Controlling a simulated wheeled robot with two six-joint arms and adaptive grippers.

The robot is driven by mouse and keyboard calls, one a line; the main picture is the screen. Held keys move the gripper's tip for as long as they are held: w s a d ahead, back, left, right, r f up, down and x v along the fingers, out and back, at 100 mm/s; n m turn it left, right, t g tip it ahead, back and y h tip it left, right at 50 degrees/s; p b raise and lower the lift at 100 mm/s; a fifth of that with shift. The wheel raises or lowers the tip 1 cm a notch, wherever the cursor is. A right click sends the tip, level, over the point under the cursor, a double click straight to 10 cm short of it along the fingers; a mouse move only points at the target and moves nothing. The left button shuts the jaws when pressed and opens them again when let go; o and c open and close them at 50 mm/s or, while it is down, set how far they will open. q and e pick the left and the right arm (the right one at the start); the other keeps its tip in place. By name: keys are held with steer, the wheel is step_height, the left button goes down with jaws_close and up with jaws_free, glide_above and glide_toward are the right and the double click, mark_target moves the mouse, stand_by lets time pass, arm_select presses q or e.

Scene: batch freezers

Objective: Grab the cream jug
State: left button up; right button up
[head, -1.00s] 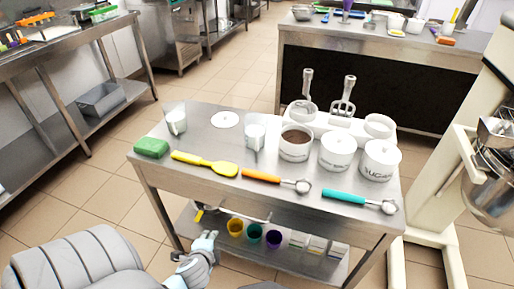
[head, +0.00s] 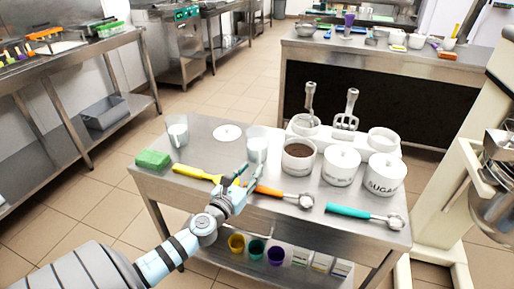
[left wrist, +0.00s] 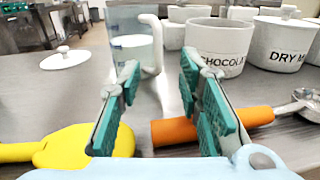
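Two clear jugs with whitish contents stand upright on the steel table: one at the far left (head: 177,131) and one in the middle (head: 257,146). I cannot read which is the cream jug. The middle jug (left wrist: 135,55) stands just beyond my left gripper (left wrist: 158,88) in the left wrist view, with its white handle on the right side. My left gripper (head: 240,177) is open and empty, its teal-padded fingers spread and pointing at this jug, still short of it. My right gripper is not in view.
A yellow spatula (left wrist: 75,143) and an orange-handled scoop (left wrist: 245,118) lie under and beside my fingers. The chocolate pot (head: 298,157) stands close right of the middle jug. A white lid (head: 227,132) lies between the jugs. A green sponge (head: 152,159) lies at the left corner.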

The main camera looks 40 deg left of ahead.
arm_select(q)
steer(key=w, duration=0.2)
steer(key=w+a, duration=0.1)
steer(key=w, duration=0.2)
steer(key=shift+w+a, duration=0.15)
steer(key=shift+w, duration=0.05)
steer(key=shift+s, duration=0.1)
jaws_close()
